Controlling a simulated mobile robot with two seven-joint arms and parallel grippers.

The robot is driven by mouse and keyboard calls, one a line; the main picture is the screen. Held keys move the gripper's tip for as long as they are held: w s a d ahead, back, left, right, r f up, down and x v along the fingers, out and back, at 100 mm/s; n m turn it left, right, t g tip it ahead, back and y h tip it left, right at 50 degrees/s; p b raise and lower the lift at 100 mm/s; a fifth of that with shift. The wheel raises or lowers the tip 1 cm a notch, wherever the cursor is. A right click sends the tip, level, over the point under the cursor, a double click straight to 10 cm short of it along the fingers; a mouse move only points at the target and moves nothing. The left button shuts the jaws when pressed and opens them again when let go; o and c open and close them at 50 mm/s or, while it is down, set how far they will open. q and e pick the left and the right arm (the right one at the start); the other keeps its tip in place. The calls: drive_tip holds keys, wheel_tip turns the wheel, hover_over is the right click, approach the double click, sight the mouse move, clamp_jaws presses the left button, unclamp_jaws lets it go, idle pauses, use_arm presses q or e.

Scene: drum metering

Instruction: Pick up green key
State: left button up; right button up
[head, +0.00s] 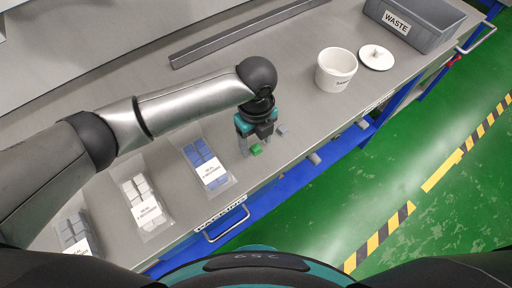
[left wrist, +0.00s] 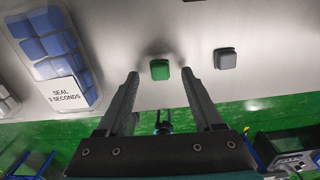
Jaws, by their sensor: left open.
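The green key (head: 256,149) is a small green block lying on the grey workbench near its front edge. My left gripper (head: 258,138) is just above and beside it, pointing down. In the left wrist view the green key (left wrist: 160,69) sits just past the fingertips, centred between the two open fingers of my left gripper (left wrist: 160,74). The fingers look apart from it and hold nothing. My right gripper does not show.
A grey key (head: 283,129) lies close to the right of the green one. Bags of blue (head: 199,153) and white (head: 138,187) blocks lie to the left. A white tub (head: 336,72), its lid (head: 376,57) and a grey waste bin (head: 420,20) stand further right.

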use_arm(q)
drive_tip(key=shift+f, duration=0.55)
drive_tip(key=shift+c, duration=0.4)
clamp_jaws()
